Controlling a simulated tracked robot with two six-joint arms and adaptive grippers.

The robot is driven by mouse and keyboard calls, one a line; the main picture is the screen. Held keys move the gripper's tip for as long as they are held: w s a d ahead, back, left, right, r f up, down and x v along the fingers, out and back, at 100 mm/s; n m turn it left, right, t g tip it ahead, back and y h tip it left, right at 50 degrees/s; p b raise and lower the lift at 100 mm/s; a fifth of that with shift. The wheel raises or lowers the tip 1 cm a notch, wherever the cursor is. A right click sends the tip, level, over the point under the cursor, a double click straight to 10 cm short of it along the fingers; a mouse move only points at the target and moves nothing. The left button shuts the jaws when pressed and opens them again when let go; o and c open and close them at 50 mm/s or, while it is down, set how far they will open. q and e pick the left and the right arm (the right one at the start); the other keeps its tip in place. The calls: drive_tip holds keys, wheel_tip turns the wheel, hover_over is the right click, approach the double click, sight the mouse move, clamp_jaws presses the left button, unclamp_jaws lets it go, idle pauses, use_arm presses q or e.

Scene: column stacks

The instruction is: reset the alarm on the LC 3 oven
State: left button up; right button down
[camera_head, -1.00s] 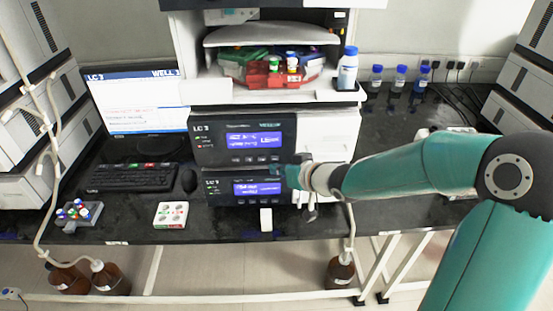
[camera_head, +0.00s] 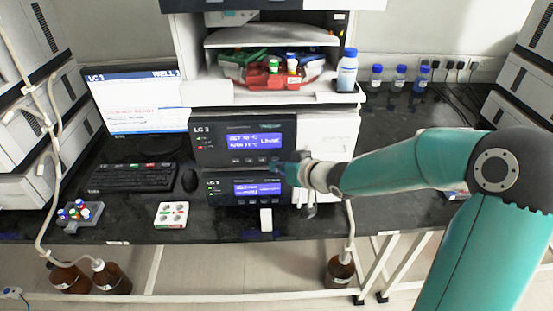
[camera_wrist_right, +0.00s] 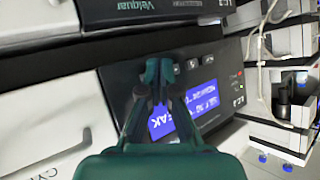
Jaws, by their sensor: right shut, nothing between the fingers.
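The LC 3 oven (camera_head: 214,149) is a dark-fronted module in the middle stack, with a lit blue display (camera_head: 253,142) whose right side seems to read LEAK. A row of small buttons (camera_head: 248,160) runs below the display. My right gripper (camera_head: 279,168) is shut and empty at the right end of that row. In the right wrist view its closed fingertips (camera_wrist_right: 157,66) overlap the panel beside the visible buttons (camera_wrist_right: 193,64). They cover the spot behind them, and I cannot tell whether they touch it. My left gripper is not in view.
A second LC 3 module (camera_head: 227,190) with its own blue display sits just below. A monitor (camera_head: 125,119), keyboard (camera_head: 130,177) and mouse (camera_head: 190,180) stand to the left. A white box (camera_head: 171,215) lies on the bench in front.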

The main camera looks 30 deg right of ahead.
drive_tip(key=shift+w+d+p, duration=0.2)
drive_tip(key=shift+w+p, duration=0.1)
drive_tip(key=shift+w, duration=0.05)
idle(0.6)
drive_tip(key=shift+s+a, duration=0.1)
drive_tip(key=shift+s, duration=0.05)
drive_tip(key=shift+s+a+b, duration=0.35)
drive_tip(key=shift+s+b, duration=0.1)
drive_tip(key=shift+s, duration=0.15)
drive_tip(key=s+a, duration=0.1)
drive_tip(key=s+b, duration=0.1)
drive_tip(key=s+a+b, duration=0.1)
drive_tip(key=s, duration=0.1)
drive_tip(key=shift+s+a, duration=0.1)
drive_tip(key=shift+a, duration=0.2)
idle(0.3)
idle(0.6)
